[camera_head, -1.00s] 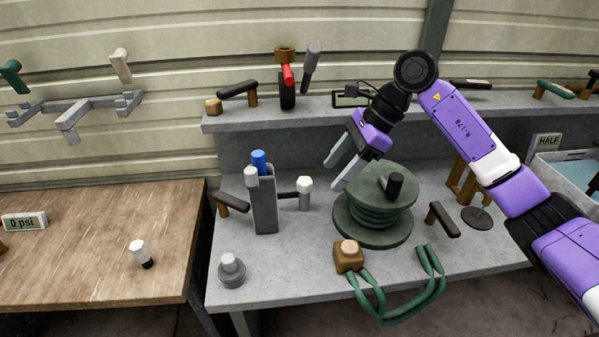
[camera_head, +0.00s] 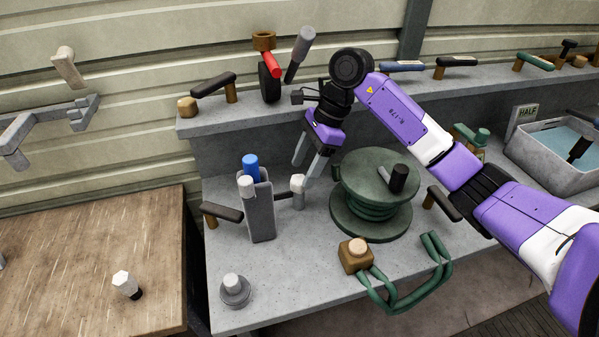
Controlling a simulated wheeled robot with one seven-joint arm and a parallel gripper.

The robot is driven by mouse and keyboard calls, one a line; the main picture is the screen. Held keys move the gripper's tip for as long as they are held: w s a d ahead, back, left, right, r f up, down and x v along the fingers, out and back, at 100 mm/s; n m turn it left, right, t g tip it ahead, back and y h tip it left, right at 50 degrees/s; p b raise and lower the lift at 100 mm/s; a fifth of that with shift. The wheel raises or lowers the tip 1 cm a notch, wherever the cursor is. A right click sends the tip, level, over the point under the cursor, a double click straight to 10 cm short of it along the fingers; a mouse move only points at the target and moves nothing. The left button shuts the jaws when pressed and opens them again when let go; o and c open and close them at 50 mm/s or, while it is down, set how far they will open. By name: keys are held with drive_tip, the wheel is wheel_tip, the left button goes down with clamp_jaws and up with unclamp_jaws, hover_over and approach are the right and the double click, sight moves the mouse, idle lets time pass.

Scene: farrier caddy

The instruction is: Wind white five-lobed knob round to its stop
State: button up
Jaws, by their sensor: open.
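A white knob (camera_head: 297,182) on a short grey post stands just right of the grey holder (camera_head: 261,212); its lobes are too small to count. My gripper (camera_head: 306,170) is open, pointing down, with its fingertips close above and to the right of this knob. I cannot tell whether a finger touches it. Another white faceted knob (camera_head: 124,281) on a dark stem is on the wooden table at left. A further pale knob (camera_head: 246,185) tops the grey holder beside a blue cap.
A green reel (camera_head: 372,208) with a dark handle stands right of my gripper. A brown block (camera_head: 355,255) with green hose lies in front. A grey round knob (camera_head: 235,290) sits at the front left. The raised ledge (camera_head: 240,107) behind holds several handles. A water bin (camera_head: 545,160) is at right.

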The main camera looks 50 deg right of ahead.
sight(299, 183)
drive_tip(key=shift+x, duration=1.3)
clamp_jaws()
drive_tip(key=shift+f+m+t+h+b, duration=0.15)
drive_tip(key=shift+m+t+h+b, duration=0.2)
drive_tip(key=shift+m+b, duration=0.8)
drive_tip(key=shift+s+a+m+t+b, duration=0.1)
drive_tip(key=shift+m+t+b, duration=0.45)
drive_tip(key=shift+m, duration=0.6)
drive_tip(key=shift+r+h, duration=0.2)
drive_tip(key=shift+h, duration=0.05)
unclamp_jaws()
